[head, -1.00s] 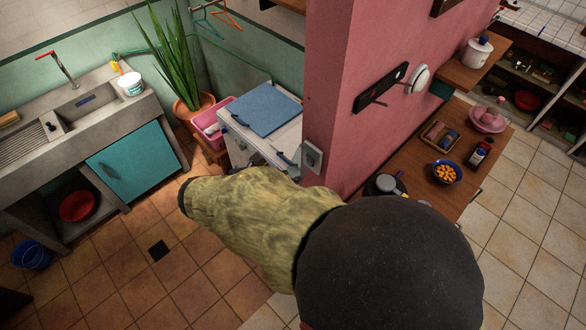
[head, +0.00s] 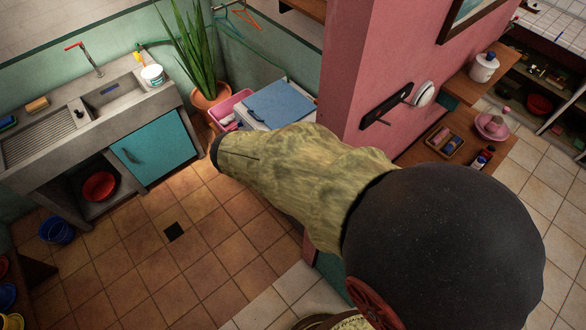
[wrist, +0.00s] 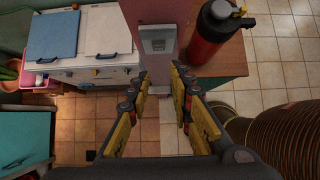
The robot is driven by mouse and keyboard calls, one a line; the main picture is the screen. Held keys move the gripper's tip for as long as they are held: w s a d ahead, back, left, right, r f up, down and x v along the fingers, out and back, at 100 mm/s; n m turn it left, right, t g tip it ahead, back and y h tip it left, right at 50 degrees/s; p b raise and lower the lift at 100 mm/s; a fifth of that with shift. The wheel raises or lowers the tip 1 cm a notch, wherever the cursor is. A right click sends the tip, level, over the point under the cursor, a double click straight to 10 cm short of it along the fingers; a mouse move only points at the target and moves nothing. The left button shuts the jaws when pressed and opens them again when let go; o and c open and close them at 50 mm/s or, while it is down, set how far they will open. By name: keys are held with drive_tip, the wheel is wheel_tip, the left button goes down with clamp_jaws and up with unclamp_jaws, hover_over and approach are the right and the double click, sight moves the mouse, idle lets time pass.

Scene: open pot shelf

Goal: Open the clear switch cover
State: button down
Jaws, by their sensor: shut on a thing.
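The switch (wrist: 158,43) is a pale grey box on the narrow end of the pink wall, upper middle of the wrist view. Its clear cover is too small and see-through to make out surely. My gripper (wrist: 160,72) has its two yellow-and-black fingers on either side of a narrow gap just below the switch. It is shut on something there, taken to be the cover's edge. In the head view my arm hides the switch and the gripper.
A red extinguisher-like cylinder (wrist: 214,34) stands close right of the switch. A white appliance (wrist: 104,36) with a blue board (wrist: 53,36) is at left. The pink wall (head: 365,55) divides the room. Tiled floor (head: 215,255) is open at lower left.

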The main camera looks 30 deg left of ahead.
drive_tip(key=c, duration=2.6)
unclamp_jaws()
drive_tip(key=shift+w+d+r, duration=0.15)
drive_tip(key=shift+w+r, duration=0.05)
drive_tip(key=shift+r, duration=0.5)
drive_tip(key=shift+o, duration=0.6)
drive_tip(key=shift+w+d+f, duration=0.1)
drive_tip(key=shift+d, duration=0.05)
drive_tip(key=shift+o, duration=1.2)
drive_tip(key=shift+w+a+f, duration=0.15)
drive_tip(key=shift+a+f, duration=0.1)
drive_tip(key=shift+a, duration=0.15)
drive_tip(key=o, duration=0.4)
drive_tip(key=shift+c, duration=0.2)
drive_tip(key=shift+o, duration=1.3)
drive_tip(key=shift+f, duration=0.1)
drive_tip(key=shift+o, duration=0.4)
drive_tip(key=shift+d, duration=0.1)
drive_tip(key=v, duration=1.2)
